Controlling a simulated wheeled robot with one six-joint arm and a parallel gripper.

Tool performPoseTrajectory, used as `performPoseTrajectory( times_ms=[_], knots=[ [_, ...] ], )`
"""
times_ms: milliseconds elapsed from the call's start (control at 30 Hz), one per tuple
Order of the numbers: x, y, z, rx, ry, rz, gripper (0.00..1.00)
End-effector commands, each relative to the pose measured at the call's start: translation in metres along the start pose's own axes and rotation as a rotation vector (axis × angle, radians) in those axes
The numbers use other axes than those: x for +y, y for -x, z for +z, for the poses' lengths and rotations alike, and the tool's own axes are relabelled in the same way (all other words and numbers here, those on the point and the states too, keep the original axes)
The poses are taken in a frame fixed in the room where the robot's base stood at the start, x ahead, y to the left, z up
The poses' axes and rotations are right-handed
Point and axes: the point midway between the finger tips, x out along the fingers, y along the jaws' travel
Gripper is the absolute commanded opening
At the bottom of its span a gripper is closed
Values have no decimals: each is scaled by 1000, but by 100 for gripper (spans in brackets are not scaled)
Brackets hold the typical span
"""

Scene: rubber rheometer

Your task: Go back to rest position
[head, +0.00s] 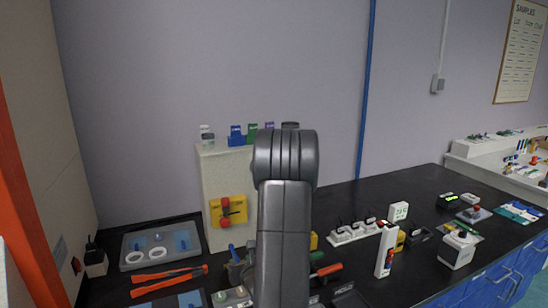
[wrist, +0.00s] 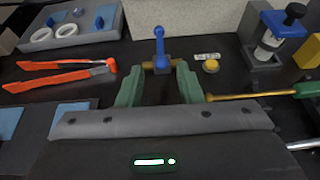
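In the wrist view my gripper (wrist: 160,82) points away from the camera over the dark bench, its two green fingers wide apart. No object shows clamped in the gap between them. A blue-handled piece with a brass crossbar (wrist: 159,52) stands at the fingertips; whether they touch it I cannot tell. In the head view my dark arm rises in the middle and hides much of the bench behind it. A blue piece (head: 231,249) shows just left of the arm, and my gripper is mostly hidden there.
An orange-handled tool (head: 167,275) lies at left, before a grey tray (head: 131,264) with white rings. A pale cabinet (head: 215,180) stands behind. A power strip (head: 354,233), a white and red device (head: 385,250) and a white box (head: 458,249) stand right.

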Motion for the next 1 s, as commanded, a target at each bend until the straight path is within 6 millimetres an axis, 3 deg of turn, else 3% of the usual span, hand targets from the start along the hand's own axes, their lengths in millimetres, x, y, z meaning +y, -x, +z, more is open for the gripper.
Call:
performPoseTrajectory(
  times_ms=[733, 1000],
  knots=[
    [1, -125, 0, 3, 1, 3, 33],
    [0, -124, 5, 2, 29, 66, 33]
  ],
)
